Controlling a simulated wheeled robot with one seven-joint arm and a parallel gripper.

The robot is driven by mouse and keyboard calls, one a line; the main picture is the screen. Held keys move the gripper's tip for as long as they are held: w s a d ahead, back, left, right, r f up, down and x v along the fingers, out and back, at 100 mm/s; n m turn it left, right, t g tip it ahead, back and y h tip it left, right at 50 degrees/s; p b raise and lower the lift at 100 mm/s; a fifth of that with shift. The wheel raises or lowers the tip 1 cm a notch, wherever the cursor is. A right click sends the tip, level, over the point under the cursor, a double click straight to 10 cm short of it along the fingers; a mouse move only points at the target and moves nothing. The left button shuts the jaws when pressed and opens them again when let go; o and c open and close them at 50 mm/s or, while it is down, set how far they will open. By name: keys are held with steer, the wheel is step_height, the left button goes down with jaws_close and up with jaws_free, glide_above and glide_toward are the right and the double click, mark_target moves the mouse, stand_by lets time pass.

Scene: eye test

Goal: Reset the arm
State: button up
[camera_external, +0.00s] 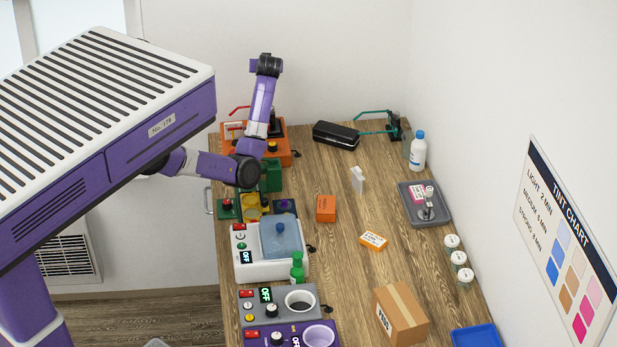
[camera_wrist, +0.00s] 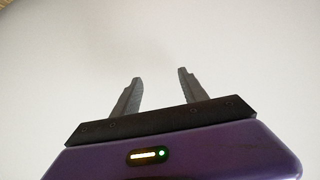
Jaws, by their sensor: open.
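My purple arm (camera_external: 262,100) rises from its elbow above the far left end of the bench, with its dark wrist end (camera_external: 266,65) at the top, in front of the back wall. My gripper's fingers cannot be made out in the external view. In the wrist view my gripper (camera_wrist: 160,76) shows two dark fingers spread apart with nothing between them. Behind them is only a plain pale surface.
Below my arm, the wooden bench (camera_external: 338,250) holds an orange device (camera_external: 278,145), a white device with a blue lid (camera_external: 250,262) and a grey device (camera_external: 255,318). A black case (camera_external: 336,134), cardboard box (camera_external: 402,315) and grey tray (camera_external: 432,213) stand further right. The air around the wrist looks clear.

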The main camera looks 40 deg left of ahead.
steer(key=s+d+m+t+h+p, duration=0.45)
steer(key=d+m+t+p, duration=0.2)
steer(key=d+t, duration=0.3)
steer(key=s+a+f+m+h, duration=0.1)
steer(key=s+a+f+m, duration=0.15)
steer(key=s, duration=0.45)
steer(key=s+a+f+m+t+h, duration=0.1)
steer(key=s+f, duration=0.3)
steer(key=s, duration=0.3)
steer(key=s+a+f+m+h, duration=0.1)
steer(key=s+f, duration=0.2)
steer(key=s, duration=0.4)
steer(key=s+d+f+n+g+b, duration=0.1)
steer(key=s+f, duration=0.3)
steer(key=s, duration=0.5)
steer(key=s+d+f+n+g+h+b, duration=0.1)
steer(key=s+d+f, duration=0.3)
steer(key=s, duration=0.5)
steer(key=s+d+f+n+g+b, duration=0.1)
steer(key=s+d+f+g+b, duration=0.1)
steer(key=s, duration=0.7)
step_height(320, 180, down, 3)
steer(key=shift+d+r+g+b, duration=0.15)
steer(key=shift+d+g+b, duration=0.2)
steer(key=shift+d+b, duration=0.35)
